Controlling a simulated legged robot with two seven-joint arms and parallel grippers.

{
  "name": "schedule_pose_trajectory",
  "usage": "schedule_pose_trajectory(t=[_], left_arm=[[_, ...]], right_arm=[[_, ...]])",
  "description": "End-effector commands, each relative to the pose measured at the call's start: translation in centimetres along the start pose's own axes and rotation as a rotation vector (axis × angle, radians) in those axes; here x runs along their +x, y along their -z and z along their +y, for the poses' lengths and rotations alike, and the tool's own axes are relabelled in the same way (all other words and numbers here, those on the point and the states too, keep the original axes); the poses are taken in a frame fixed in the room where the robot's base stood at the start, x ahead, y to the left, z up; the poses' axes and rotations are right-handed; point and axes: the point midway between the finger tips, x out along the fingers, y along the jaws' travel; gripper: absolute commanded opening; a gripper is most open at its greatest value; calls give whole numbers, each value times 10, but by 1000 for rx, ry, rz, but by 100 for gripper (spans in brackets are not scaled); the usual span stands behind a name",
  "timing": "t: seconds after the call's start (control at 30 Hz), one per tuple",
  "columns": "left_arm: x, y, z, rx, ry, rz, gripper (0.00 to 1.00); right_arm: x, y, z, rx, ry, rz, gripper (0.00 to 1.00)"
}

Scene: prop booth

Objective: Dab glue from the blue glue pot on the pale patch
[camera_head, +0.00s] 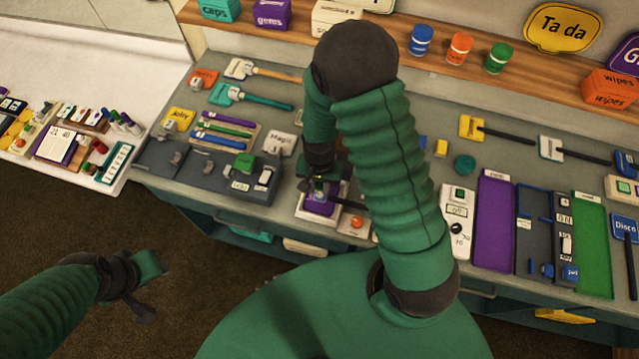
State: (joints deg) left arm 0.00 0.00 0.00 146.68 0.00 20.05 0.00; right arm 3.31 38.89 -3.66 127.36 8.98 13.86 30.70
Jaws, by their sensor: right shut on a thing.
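My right gripper (320,188) points down over a white-framed tray with a purple inside (312,206) at the bench's front middle. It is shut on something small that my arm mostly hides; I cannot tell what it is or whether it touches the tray. A blue pot with a white band (421,40) stands upright on the wooden shelf, apart from the gripper; it may be the glue pot. I cannot make out a pale patch for certain. My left gripper (146,290) hangs over the dark floor, away from the bench; its jaw opening is unclear.
Orange (459,48) and green (498,57) pots stand beside the blue one on the shelf (560,85). Brushes, signs and boxes crowd the grey bench. A purple panel (495,225) and a green panel (592,245) lie at the right. My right arm covers the bench middle.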

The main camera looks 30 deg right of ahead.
Motion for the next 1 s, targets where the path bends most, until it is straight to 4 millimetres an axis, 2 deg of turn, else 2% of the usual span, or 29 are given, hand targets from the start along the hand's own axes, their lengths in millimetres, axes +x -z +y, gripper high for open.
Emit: schedule_pose_trajectory(t=[0.27, 0.7, 1.0], left_arm=[[-2, 0, 0, 0, 0, 0, 36], [-4, 1, 0, 0, 0, 0, 36], [-5, 1, 0, 0, 0, 0, 36]], right_arm=[[-1, 9, 1, 1, 0, 1, 0], [0, -2, 0, 1, 0, 1, 0], [0, 5, 0, 3, 1, 2, 0]])
